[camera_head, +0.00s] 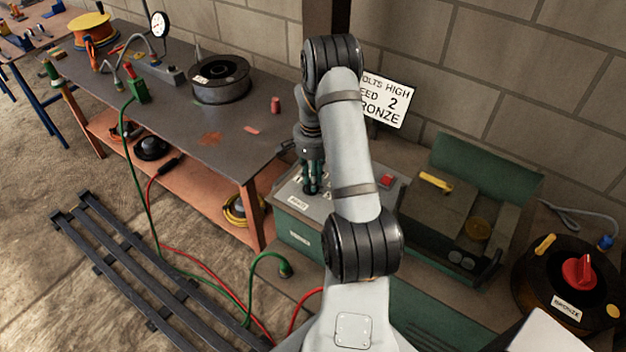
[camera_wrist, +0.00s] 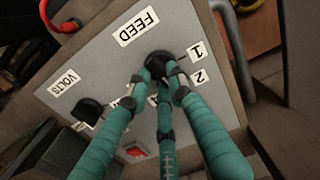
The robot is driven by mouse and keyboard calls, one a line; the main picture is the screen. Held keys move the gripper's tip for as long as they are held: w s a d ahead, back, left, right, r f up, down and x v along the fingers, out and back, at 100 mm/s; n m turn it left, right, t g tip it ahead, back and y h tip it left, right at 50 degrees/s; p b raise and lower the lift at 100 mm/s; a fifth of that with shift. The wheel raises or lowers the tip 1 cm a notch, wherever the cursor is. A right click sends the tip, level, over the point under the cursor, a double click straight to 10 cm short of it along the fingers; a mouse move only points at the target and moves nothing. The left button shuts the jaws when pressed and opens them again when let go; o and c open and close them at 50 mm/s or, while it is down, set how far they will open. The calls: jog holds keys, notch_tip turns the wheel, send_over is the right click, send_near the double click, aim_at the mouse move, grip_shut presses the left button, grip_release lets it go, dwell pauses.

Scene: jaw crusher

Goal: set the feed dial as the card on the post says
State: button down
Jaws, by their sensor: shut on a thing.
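The card (camera_head: 388,100) on the post is partly covered by my arm; "OLTS HIGH", "EED 2" and "RONZE" can be read. The black feed dial (camera_wrist: 157,62) sits on the grey panel (camera_wrist: 95,62) below the FEED label (camera_wrist: 138,26). Labels 1 (camera_wrist: 197,51) and 2 (camera_wrist: 199,76) are beside it. My gripper (camera_wrist: 157,77), with its teal fingers, is shut on the feed dial. The fingers cover part of the dial and other labels, so I cannot tell its setting surely. In the head view my gripper (camera_head: 312,184) reaches down to the panel.
A second black knob (camera_wrist: 88,110) stands near the VOLTS label (camera_wrist: 64,84). A red button (camera_head: 387,181) is on the same panel. A green machine (camera_head: 455,200) and a round black unit with a red knob (camera_head: 579,271) stand to the right. A workbench (camera_head: 200,118) is left.

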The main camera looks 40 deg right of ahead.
jog(key=n+b, duration=0.1)
jog(key=n, duration=0.4)
jog(key=shift+w, duration=0.2)
jog(key=shift+n, duration=0.4)
jog(key=c, duration=1.5)
grip_release()
jog(key=shift+c, duration=0.2)
notch_tip(320, 180, up, 12)
